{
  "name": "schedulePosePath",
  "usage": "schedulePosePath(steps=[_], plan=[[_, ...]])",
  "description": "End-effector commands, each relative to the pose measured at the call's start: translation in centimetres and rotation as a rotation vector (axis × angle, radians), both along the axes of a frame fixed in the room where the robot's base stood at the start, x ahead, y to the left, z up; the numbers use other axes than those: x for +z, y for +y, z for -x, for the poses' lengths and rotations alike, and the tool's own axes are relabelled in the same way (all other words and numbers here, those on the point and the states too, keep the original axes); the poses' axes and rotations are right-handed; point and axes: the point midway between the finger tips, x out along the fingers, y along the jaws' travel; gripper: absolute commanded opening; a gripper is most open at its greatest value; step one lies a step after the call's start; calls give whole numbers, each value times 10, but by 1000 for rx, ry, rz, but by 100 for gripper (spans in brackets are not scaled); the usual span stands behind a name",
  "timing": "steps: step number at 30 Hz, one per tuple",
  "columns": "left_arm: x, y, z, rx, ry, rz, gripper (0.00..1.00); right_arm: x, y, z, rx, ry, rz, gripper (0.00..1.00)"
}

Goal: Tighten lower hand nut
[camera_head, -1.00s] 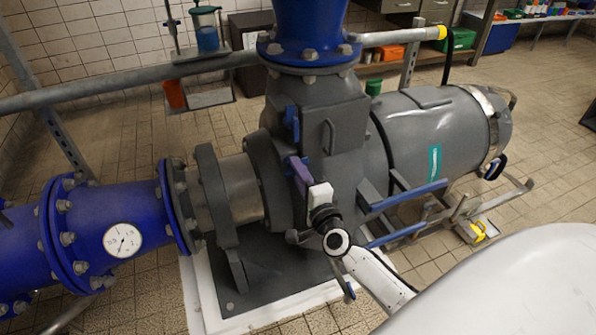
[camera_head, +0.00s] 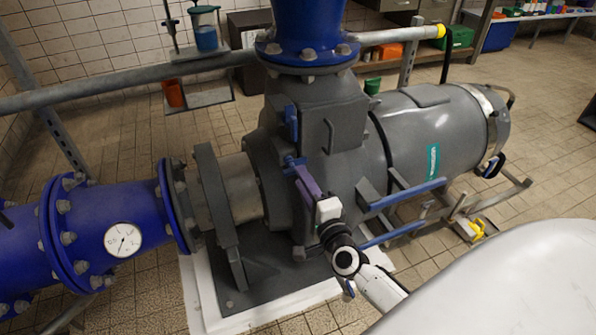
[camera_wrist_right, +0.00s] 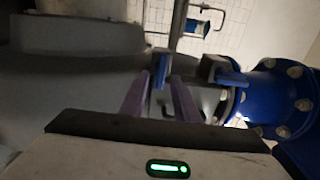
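The lower hand nut (camera_head: 294,161) is a small blue winged piece on the grey pump housing. Another blue hand nut (camera_head: 291,121) sits above it. My right gripper (camera_head: 302,174), with purple fingers, comes up from the lower right, its tips close to the lower nut. In the wrist view the two fingers of my right gripper (camera_wrist_right: 168,88) are apart, with the blue lower nut (camera_wrist_right: 160,70) showing between or just beyond their tips. I cannot tell whether they touch it. The other nut (camera_wrist_right: 232,79) shows to the right. My left gripper is not in view.
The grey pump housing (camera_head: 335,115) stands behind the gripper, with a blue flange (camera_head: 307,52) above. A blue pipe with a gauge (camera_head: 123,240) lies left. Blue-edged rails (camera_head: 408,194) and the grey motor (camera_head: 436,135) are at right. Tiled floor is open at far right.

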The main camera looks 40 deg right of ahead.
Motion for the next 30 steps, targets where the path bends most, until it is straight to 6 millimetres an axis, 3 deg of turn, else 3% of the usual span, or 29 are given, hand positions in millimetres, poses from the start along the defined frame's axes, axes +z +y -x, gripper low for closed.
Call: schedulePosePath(steps=[3,9,30], plan=[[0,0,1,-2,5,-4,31,-1,6,25,0,3,-1,28],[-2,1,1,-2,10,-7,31,-1,12,50,1,2,-1,28],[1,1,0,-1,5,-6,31,1,17,57,10,6,9,28]])
